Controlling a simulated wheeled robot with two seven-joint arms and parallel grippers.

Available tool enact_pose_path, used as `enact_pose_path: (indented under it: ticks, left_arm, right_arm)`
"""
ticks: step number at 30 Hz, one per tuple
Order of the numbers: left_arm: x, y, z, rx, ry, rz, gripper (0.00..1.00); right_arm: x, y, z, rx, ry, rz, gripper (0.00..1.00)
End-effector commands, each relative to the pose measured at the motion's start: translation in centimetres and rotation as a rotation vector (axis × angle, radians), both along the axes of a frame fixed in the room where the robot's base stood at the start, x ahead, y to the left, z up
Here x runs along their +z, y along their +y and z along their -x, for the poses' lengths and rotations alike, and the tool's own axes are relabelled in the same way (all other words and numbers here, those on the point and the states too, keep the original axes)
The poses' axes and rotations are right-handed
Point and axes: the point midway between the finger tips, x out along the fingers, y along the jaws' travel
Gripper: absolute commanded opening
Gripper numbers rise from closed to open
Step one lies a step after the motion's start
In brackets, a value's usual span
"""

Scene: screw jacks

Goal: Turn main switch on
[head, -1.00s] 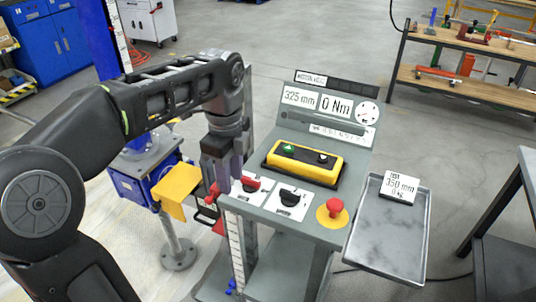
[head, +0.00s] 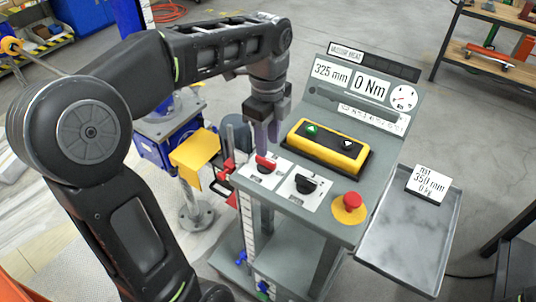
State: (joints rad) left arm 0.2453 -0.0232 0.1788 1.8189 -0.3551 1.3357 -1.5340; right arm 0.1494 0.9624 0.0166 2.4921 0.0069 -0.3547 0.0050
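The control panel (head: 328,216) carries a red rotary switch (head: 265,163) on a white plate at its left front; its label is too small to read. A black rotary switch (head: 305,184) sits on a white plate to the right of it. My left gripper (head: 267,148) points down over the red switch, with its fingertips at or just above the handle. The fingers partly hide the switch's back side, and I cannot tell whether they touch it or how far apart they are. My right gripper is out of view.
A yellow button box (head: 329,148) with a green up button stands behind the switches. A red emergency stop (head: 351,201) is at the front right. A grey tray (head: 408,232) is at the right. Displays (head: 355,84) read 325 mm and 0 Nm.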

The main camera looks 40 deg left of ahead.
Motion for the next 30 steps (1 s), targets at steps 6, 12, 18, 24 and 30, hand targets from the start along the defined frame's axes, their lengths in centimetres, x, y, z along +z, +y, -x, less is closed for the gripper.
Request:
enact_pose_path:
  ticks: [6,12,18,24,30]
  left_arm:
    - [-3.5,0.0,0.1,0.0,0.005,0.0,0.35]
    - [-5.5,0.0,0.1,0.0,0.002,0.0,0.35]
    - [-5.8,0.0,0.0,0.0,0.0,0.0,0.35]
    - [-5.8,0.0,0.0,0.0,0.001,0.0,0.26]
    - [-5.7,0.0,0.0,0.0,0.0,0.0,0.1]
  right_arm:
    - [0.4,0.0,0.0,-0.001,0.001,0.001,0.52]
    - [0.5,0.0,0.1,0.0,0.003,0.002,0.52]
    - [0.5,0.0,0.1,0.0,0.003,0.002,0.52]
    - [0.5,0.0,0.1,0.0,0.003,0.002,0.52]
    - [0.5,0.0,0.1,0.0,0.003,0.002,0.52]
